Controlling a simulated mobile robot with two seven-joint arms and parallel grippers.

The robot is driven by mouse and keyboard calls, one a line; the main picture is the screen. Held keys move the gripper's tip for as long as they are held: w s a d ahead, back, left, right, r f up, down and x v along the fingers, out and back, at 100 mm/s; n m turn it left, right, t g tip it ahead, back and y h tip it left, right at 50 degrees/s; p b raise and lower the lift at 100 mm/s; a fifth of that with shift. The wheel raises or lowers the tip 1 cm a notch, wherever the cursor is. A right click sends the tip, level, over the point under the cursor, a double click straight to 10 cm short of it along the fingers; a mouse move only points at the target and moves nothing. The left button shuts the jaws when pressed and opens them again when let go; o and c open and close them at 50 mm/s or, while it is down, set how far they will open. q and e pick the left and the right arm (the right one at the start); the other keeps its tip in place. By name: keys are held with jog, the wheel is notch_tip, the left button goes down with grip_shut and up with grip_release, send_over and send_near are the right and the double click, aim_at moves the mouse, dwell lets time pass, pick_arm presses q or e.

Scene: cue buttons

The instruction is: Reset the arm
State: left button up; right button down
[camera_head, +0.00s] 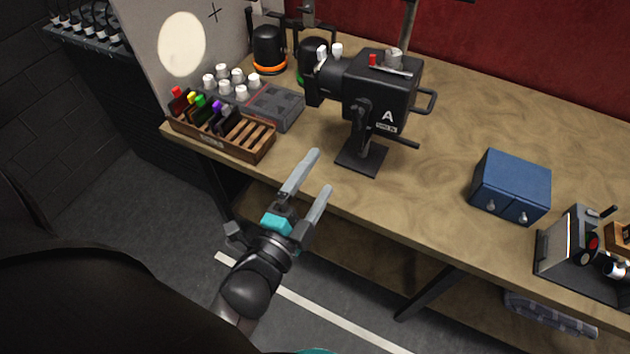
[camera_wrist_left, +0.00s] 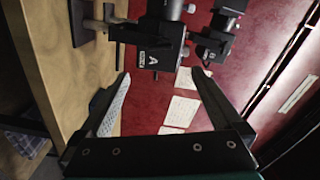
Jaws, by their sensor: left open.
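My left gripper (camera_head: 308,179) is open and empty, with its two fingers apart, in front of the table's front edge. Its fingers also show in the left wrist view (camera_wrist_left: 158,100), with nothing between them. A black device marked A (camera_head: 383,95) stands on the table beyond the fingertips, apart from them. The same device shows in the left wrist view (camera_wrist_left: 158,48). My right gripper is not in view.
The wooden table (camera_head: 440,190) has free room right of the device. A wooden rack (camera_head: 225,140) with coloured-top items stands at the left, near small white-capped pieces (camera_head: 225,85) and a grey box (camera_head: 273,107). A blue two-drawer box (camera_head: 511,184) and a machine (camera_head: 572,245) stand right.

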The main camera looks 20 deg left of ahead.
pick_arm(q)
jog(key=shift+s, duration=0.2)
dwell(0.4)
jog(key=s+d+f+n+g+b, duration=0.1)
jog(key=s+f+n+g+b, duration=0.15)
jog(key=f, duration=1.05)
jog(key=s+d+f+n+g+b, duration=0.1)
jog(key=s+f+n+g+b, duration=0.2)
jog(key=f, duration=1)
jog(key=s+d+f+n+g+b, duration=0.1)
jog(key=s+f+n+g+b, duration=0.2)
jog(key=f, duration=1.1)
jog(key=s+a+f+n+g+b, duration=0.2)
jog(key=s+a+f+g+b, duration=0.1)
jog(key=s+f, duration=0.6)
jog(key=s+a+f+n+g+b, duration=0.2)
jog(key=s+f+g, duration=0.3)
jog(key=s+f, duration=0.5)
jog(key=shift+s+a+f+y+b, duration=0.3)
jog(key=shift+s+a+b, duration=0.55)
jog(key=shift+s, duration=0.25)
